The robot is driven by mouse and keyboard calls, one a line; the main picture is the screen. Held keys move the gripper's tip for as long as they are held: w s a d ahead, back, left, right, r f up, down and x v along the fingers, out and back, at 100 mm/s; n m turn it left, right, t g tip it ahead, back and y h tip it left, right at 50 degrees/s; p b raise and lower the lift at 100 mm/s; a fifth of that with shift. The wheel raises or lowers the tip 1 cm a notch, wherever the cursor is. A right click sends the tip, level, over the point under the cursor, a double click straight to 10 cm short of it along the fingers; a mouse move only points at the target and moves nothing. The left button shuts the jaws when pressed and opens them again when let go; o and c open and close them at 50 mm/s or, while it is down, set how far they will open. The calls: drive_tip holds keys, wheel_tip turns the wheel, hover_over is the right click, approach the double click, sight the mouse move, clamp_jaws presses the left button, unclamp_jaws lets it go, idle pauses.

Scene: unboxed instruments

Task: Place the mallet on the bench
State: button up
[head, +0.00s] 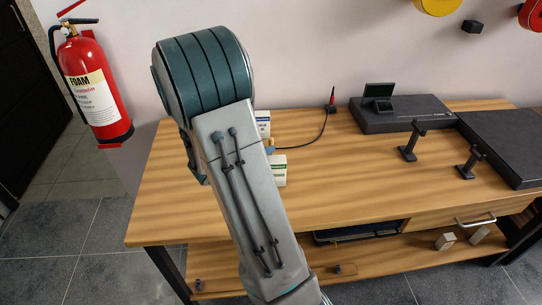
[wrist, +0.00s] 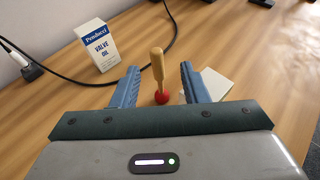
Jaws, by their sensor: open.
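The mallet, with a pale wooden handle and a round red head, shows in the wrist view (wrist: 158,72). Its red head is nearer to me and its handle points away. I cannot tell whether it lies on the wood, stands, or is clear of it. My gripper (wrist: 162,85) is open, with one blue finger on each side of the mallet and gaps between. The wooden bench (head: 335,170) fills the middle of the head view, where my own arm hides most of my gripper and the mallet.
A white and blue valve oil box (wrist: 97,46) stands beyond my left finger. A pale box (wrist: 214,84) is close by my right finger. A black cable (wrist: 120,82) runs behind. Dark cases (head: 400,115) and black stands (head: 411,142) occupy the bench's right side.

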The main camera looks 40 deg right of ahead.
sight(271, 142)
drive_tip(key=shift+w+x, duration=0.2)
drive_tip(key=shift+x, duration=2.8)
drive_tip(key=shift+a, duration=0.1)
clamp_jaws()
